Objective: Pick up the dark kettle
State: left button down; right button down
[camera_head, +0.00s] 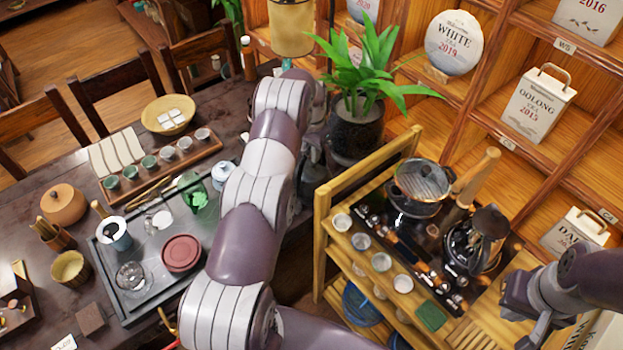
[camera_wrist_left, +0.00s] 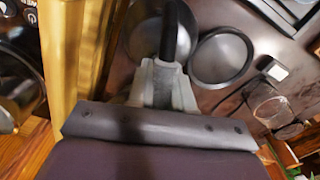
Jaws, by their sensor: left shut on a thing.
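My left gripper (camera_wrist_left: 166,78) is shut on a black handle (camera_wrist_left: 176,32) in the left wrist view; this appears to be the dark kettle's handle. Round dark shapes with metal rims lie around it, and the gripper hides part of the body. In the head view, my left arm crosses the middle and largely covers that gripper and what it holds, between the table and the cart. My right gripper (camera_head: 528,312) is at the lower right, beside the cart; its jaw gap is unclear.
The dark table (camera_head: 55,172) bears cups, a tea tray (camera_head: 133,312) and a red-brown round lidded pot (camera_head: 181,253). The wooden cart (camera_head: 322,235) holds a glass-lidded pot (camera_head: 421,181), another dark pot (camera_head: 488,222) and small cups. A potted plant (camera_head: 357,133) stands behind.

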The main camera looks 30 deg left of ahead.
dwell(0.5)
pick_arm(q)
jog(key=shift+w+r, duration=0.1)
jog(key=shift+r, duration=0.05)
jog(key=shift+r, duration=0.15)
